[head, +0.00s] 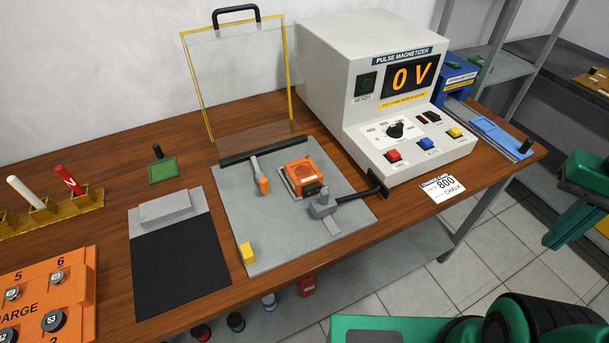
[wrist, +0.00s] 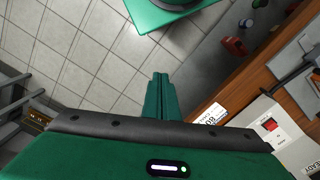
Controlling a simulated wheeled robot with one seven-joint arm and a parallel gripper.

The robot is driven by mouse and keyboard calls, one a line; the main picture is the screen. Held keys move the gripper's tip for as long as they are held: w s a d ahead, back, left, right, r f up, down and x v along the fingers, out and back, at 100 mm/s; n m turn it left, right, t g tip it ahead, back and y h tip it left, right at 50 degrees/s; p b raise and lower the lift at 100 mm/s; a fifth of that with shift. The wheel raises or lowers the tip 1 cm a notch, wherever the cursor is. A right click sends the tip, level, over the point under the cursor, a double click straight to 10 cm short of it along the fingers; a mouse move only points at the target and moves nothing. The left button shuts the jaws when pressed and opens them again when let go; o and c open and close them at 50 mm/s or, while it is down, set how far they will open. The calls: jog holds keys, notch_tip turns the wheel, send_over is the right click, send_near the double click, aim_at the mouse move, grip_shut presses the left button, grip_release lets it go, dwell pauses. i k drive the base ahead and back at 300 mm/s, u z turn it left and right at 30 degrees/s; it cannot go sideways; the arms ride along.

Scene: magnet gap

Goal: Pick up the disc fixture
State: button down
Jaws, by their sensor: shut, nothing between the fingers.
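No label in view names the disc fixture, so I cannot be sure which thing it is. An orange block with a round recess (head: 301,174) sits on the grey plate in the head view. A small green plate with a black knob (head: 163,171) lies on the table left of it. A blue piece with a black knob (head: 499,136) lies at the table's right end. My gripper (head: 554,241) is at the right, beyond the table's edge and apart from all of them. Its fingers are together and empty in the wrist view (wrist: 160,80), above the tiled floor.
The pulse magnetizer (head: 375,95) stands at the back and reads 0 V. A raised clear guard (head: 240,85), a grey clamp (head: 322,205) and a yellow block (head: 248,253) are around the grey plate (head: 290,240). Shelving (head: 495,65) stands at right.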

aim_at(306, 179)
jog(key=u, duration=0.95)
jog(key=k, duration=0.85)
jog(key=z, duration=1.05)
jog(key=i, duration=0.5)
jog(key=u, duration=0.05)
